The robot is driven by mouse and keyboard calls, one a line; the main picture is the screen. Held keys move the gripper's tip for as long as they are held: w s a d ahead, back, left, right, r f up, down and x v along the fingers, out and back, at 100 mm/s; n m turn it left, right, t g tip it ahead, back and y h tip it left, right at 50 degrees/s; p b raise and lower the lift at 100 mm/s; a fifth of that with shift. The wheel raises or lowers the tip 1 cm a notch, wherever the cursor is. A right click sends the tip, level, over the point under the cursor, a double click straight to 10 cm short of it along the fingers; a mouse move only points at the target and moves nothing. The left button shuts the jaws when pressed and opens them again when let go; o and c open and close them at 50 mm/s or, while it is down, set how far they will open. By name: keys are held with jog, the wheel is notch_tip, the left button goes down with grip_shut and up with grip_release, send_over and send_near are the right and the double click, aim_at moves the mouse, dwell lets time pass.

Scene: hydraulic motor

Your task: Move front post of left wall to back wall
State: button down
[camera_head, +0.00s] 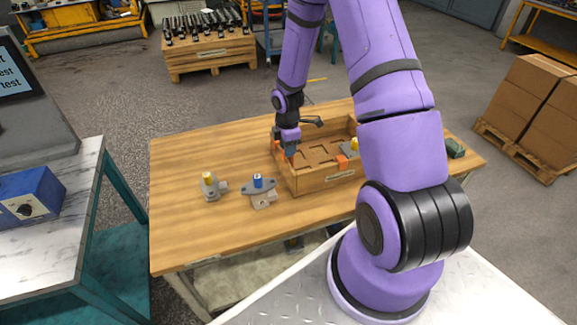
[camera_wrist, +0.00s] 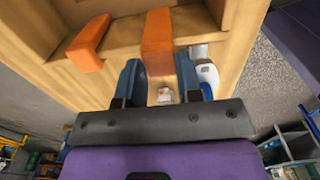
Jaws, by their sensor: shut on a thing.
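A wooden box (camera_head: 322,184) with low walls stands on the table, with cut-out shapes in its floor. My gripper (camera_head: 289,153) is over its left wall. In the wrist view my gripper (camera_wrist: 158,68) is shut on an orange post (camera_wrist: 158,35), the front one on the left wall. The post still appears to be at the wall; whether it is lifted is unclear. A second orange post (camera_wrist: 90,42) sits on the same wall beside it. Another orange post (camera_head: 342,162) shows at the front wall. The back wall is partly hidden by my arm.
A motor with a blue top (camera_head: 258,185) and a part with a yellow top (camera_head: 210,187) stand on the table (camera_head: 190,155) left of the box. A yellow-topped part (camera_head: 354,145) is inside the box. The table's left side is mostly clear.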

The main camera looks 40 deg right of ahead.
notch_tip(320, 180, up, 10)
dwell(1.6)
